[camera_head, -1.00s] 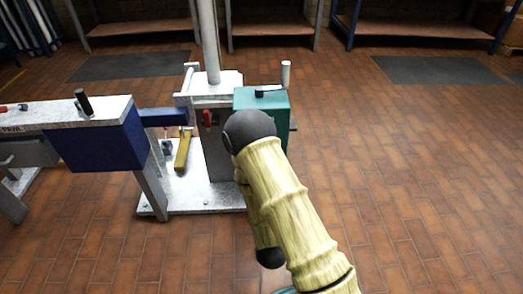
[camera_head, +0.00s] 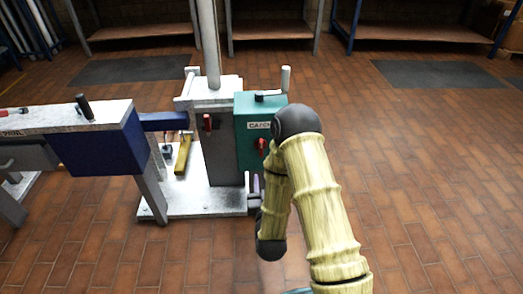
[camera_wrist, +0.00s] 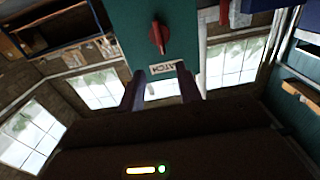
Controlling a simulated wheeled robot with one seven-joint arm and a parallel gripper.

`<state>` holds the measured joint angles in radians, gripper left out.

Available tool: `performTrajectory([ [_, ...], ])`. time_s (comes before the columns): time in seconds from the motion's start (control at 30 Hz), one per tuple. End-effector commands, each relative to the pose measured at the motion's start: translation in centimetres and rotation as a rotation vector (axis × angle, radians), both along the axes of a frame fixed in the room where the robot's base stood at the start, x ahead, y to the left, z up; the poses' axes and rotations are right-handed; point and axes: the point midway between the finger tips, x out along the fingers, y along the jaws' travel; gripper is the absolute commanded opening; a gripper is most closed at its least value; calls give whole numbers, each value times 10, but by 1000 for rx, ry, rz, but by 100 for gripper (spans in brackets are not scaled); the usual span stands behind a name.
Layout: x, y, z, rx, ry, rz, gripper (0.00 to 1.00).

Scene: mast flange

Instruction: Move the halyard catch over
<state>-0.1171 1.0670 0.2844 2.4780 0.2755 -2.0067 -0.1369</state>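The halyard catch appears to be the small red lever (camera_head: 261,145) on the front of the teal box (camera_head: 246,150). A white label (camera_head: 259,126) reading roughly "CATCH" sits above it. In the wrist view, which is upside down, the red lever (camera_wrist: 158,37) and label (camera_wrist: 163,68) show on the teal box (camera_wrist: 182,28). My gripper (camera_wrist: 161,76) is open, with its two fingers apart and nothing between them. The lever lies ahead of the fingers, apart from them. In the head view my gripper (camera_head: 254,183) is low by the box, partly hidden by my arm.
A white-handled crank (camera_head: 285,80) tops the teal box. Another red lever (camera_head: 208,122) is on the grey mast post (camera_head: 218,150) to the left. The tiled floor at right is clear.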

Motion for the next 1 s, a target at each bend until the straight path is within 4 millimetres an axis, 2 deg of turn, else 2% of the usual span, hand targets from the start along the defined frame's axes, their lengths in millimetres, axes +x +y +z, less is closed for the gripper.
performTrajectory([
  [0.1,24,-1,0,1,-6,-3,35],
  [0.7,127,0,-2,1,-4,-2,35],
  [0.83,140,0,-1,-1,-1,0,35],
  [1.0,144,0,0,-1,0,0,35],
])
